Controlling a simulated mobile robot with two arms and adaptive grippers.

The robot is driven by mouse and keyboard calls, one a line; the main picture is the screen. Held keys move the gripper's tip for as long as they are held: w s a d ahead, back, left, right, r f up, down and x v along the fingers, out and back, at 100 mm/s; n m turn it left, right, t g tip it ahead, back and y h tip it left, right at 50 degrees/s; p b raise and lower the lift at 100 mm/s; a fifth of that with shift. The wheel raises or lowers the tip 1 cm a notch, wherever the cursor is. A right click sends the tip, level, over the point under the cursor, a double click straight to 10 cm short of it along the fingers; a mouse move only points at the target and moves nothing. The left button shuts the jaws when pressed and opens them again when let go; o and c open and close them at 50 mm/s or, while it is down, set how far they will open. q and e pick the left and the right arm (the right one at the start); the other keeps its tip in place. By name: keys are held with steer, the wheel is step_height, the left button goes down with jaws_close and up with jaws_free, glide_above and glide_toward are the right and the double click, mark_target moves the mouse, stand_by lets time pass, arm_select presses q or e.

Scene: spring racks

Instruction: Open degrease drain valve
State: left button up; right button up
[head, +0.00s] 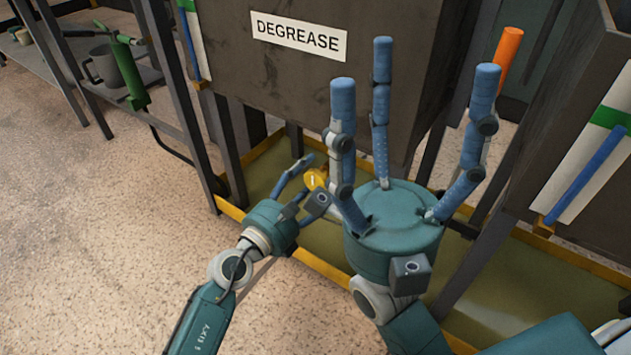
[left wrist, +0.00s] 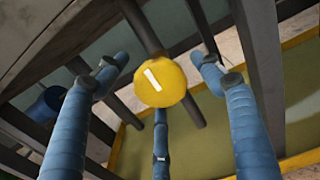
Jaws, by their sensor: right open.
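The drain valve is a round yellow knob (head: 314,180) with a white line, below the dark tank (head: 345,95) labelled DEGREASE. In the left wrist view the knob (left wrist: 163,82) is near the middle, its white line slanting from upper left to lower right. My left gripper (head: 307,181) is at the knob, its fingers spread around it. In the left wrist view the fingers look apart from the knob; no firm grip shows. My right gripper (head: 415,95) is open and empty, fingers pointing up, in the foreground before the tank.
Dark rack legs (head: 196,150) stand beside the knob. A yellow-edged tray (head: 335,240) lies below the tank. Another tank (head: 600,95) stands at the right. A shelf at left holds a grey mug (head: 103,66) and a green tool (head: 130,75). The floor at left is clear.

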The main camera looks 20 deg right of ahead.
arm_select(q)
steer(key=c, duration=1.1)
